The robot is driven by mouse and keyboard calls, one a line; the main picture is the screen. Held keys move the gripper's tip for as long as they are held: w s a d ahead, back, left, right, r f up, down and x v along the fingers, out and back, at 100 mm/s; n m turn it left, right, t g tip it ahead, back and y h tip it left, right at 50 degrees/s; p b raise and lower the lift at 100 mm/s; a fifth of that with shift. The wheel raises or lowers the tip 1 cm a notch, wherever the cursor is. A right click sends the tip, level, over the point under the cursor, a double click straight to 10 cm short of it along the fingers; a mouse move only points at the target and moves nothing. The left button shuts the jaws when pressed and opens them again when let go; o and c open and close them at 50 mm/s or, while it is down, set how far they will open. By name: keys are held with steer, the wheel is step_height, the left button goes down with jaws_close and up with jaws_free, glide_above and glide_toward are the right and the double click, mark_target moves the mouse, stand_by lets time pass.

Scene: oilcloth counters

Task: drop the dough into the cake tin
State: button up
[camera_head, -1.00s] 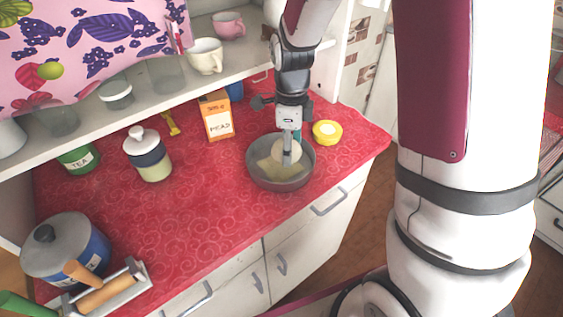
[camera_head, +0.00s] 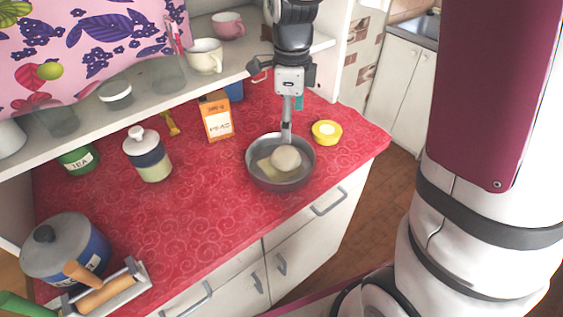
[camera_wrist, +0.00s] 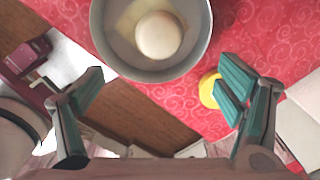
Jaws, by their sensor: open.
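The dough (camera_head: 286,158) is a pale round ball lying inside the grey round cake tin (camera_head: 259,177), on a flat yellowish piece at its bottom. In the wrist view the dough (camera_wrist: 158,35) sits inside the tin (camera_wrist: 101,32), apart from the tin's wall on the sides that show. My gripper (camera_head: 287,137) is above and behind the tin, clear of the dough. In the wrist view its teal-padded fingers (camera_wrist: 160,90) are spread wide with nothing between them.
A yellow round tub (camera_head: 326,132) stands right of the tin, near the counter's right edge. An orange carton (camera_head: 216,117) and a lidded jar (camera_head: 149,158) stand to the left. The shelf with cups (camera_head: 205,58) is behind. The red counter (camera_head: 215,190) left of the tin is clear.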

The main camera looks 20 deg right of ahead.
step_height(320, 180, up, 4)
steer(key=shift+f, duration=0.1)
stand_by(0.4)
steer(key=s+r+n+t, duration=0.2)
steer(key=s+r+n, duration=0.3)
steer(key=s+n, duration=0.5)
steer(key=s+r+n+t, duration=0.3)
steer(key=s+r+n, duration=0.1)
steer(key=s+n, duration=0.6)
steer(key=shift+a+r+n, duration=0.2)
steer(key=shift+r+n, duration=0.2)
steer(key=shift+n, duration=1.5)
